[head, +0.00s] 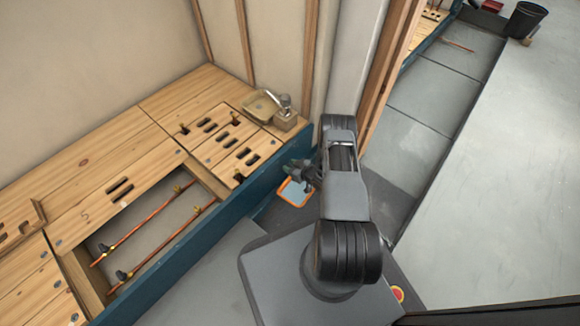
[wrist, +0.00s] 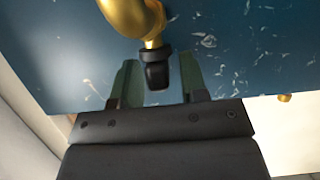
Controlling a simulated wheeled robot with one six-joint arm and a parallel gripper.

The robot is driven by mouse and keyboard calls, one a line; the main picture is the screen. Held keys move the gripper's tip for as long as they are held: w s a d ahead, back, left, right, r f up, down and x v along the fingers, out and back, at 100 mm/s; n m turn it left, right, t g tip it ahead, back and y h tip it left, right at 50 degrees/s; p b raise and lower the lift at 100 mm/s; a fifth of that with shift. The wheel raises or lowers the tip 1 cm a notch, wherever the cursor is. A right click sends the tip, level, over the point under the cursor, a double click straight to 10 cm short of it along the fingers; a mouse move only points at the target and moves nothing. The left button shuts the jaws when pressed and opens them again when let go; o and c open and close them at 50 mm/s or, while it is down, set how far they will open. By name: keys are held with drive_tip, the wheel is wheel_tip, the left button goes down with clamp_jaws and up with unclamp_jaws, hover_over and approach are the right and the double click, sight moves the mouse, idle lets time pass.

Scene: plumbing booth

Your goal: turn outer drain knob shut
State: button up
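In the wrist view, a black drain knob (wrist: 157,72) sits on the end of a brass valve (wrist: 135,15) against a blue, scuffed panel (wrist: 60,50). My gripper (wrist: 160,80) is open, with one green finger on each side of the knob. Gaps show between the knob and both fingers, so it does not look gripped. In the head view my gripper (head: 303,172) is beside the blue side board of the wooden platform. The knob cannot be made out there. Whether it is the outer one cannot be told from these frames.
The wooden platform (head: 100,170) has an open bay with copper pipes (head: 150,213) and small valves. An orange-rimmed tray (head: 297,192) lies below my gripper. A wall stud (head: 392,60) stands behind my arm.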

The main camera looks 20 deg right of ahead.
clamp_jaws()
idle(0.3)
drive_tip(key=m+h, duration=0.1)
drive_tip(key=m+t+h+p, duration=0.1)
drive_tip(key=m+h, duration=0.1)
drive_tip(key=shift+s+a+f, duration=0.1)
drive_tip(key=shift+s+a, duration=0.05)
drive_tip(key=m+h, duration=0.3)
drive_tip(key=h, duration=0.1)
drive_tip(key=shift+f, duration=0.1)
drive_tip(key=m+g+h, duration=0.1)
drive_tip(key=m+h, duration=0.3)
drive_tip(key=shift+s+m+g+h+b, duration=0.1)
drive_tip(key=shift+m+g+h+b, duration=0.4)
drive_tip(key=shift+m+g+h, duration=0.85)
drive_tip(key=shift+m+h, duration=0.45)
drive_tip(key=shift+h, duration=0.1)
